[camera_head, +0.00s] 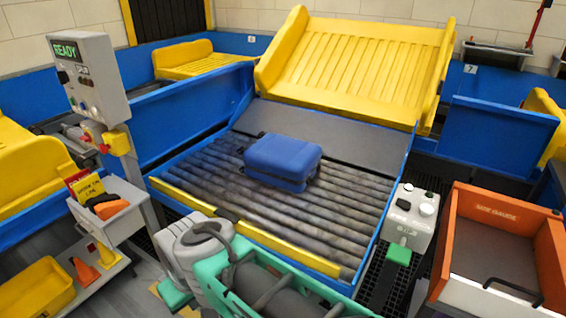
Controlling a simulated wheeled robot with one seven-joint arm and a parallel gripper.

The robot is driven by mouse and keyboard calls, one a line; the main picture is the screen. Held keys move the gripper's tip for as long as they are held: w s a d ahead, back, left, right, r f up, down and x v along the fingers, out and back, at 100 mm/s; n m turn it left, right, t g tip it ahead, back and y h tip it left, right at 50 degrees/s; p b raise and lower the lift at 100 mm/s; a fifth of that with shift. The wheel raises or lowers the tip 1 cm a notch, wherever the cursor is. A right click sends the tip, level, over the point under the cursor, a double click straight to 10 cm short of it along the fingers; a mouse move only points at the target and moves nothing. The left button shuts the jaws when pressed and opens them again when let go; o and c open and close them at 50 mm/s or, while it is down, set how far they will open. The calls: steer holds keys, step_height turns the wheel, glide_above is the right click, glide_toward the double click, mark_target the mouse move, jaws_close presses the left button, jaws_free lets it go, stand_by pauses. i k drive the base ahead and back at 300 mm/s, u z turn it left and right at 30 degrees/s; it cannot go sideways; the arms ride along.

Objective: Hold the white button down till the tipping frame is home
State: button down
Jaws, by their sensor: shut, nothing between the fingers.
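A grey control box (408,232) stands at the right of the roller bed. I cannot tell whether the white button is pressed. The yellow ribbed tipping frame (350,65) is tilted up at the back of the bed, above a dark sloped plate (325,132). My gripper is not in view, and nothing is seen touching the button.
A blue suitcase (283,160) lies on the rollers (300,215). A grey panel (90,85) at left reads READY. An orange-sided bin (545,245) is right of the control box, with a narrow gap between.

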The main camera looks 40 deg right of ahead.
mark_target(426, 210)
steer(key=u, duration=0.35)
steer(key=k, duration=0.55)
steer(key=z, duration=0.8)
